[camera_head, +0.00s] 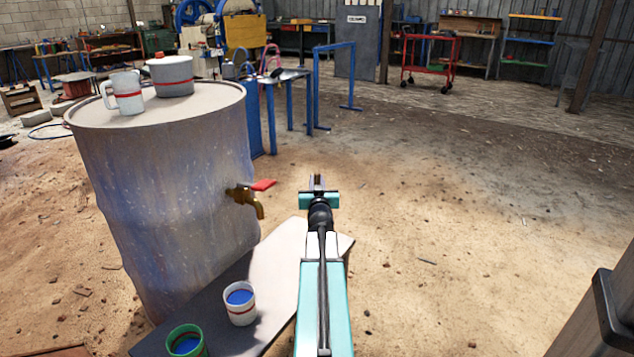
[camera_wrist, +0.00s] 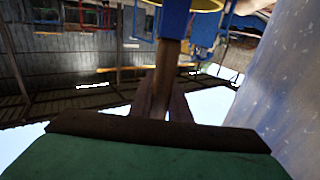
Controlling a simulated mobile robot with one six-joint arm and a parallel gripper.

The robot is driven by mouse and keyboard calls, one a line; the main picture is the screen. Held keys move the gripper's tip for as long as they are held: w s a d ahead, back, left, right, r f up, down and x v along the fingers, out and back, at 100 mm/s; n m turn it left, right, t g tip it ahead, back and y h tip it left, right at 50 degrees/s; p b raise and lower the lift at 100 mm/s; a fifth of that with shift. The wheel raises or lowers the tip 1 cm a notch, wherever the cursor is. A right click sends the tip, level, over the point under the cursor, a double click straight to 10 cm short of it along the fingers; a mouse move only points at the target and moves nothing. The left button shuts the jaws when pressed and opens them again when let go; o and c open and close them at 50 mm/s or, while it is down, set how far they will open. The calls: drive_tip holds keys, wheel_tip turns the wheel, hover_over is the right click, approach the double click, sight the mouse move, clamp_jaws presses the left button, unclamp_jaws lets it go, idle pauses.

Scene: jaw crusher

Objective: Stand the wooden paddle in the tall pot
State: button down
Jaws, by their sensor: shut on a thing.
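My gripper (camera_head: 318,183) is in the middle of the head view, above bare ground to the right of the drum. In the wrist view my gripper (camera_wrist: 163,98) is shut on a thin brown wooden piece (camera_wrist: 170,62), which looks like the paddle's handle. A white pot with a side handle and a red band (camera_head: 124,93) stands upright on the drum. I cannot tell for certain which is the tall pot.
The big metal drum (camera_head: 165,190) has a brass tap with a red lever (camera_head: 250,197) on its right side. A low bench (camera_head: 280,262) holds a white cup (camera_head: 240,304) and a green cup (camera_head: 186,341). Blue frames stand behind. Ground to the right is open.

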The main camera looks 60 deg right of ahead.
drive_tip(key=shift+f+b, duration=0.85)
drive_tip(key=shift+f, duration=0.4)
drive_tip(key=c, duration=1.6)
unclamp_jaws()
drive_tip(key=shift+a, duration=0.1)
drive_tip(key=p+v, duration=0.8)
drive_tip(key=v, duration=0.3)
drive_tip(key=shift+s+a+r, duration=0.1)
drive_tip(key=shift+r, duration=0.05)
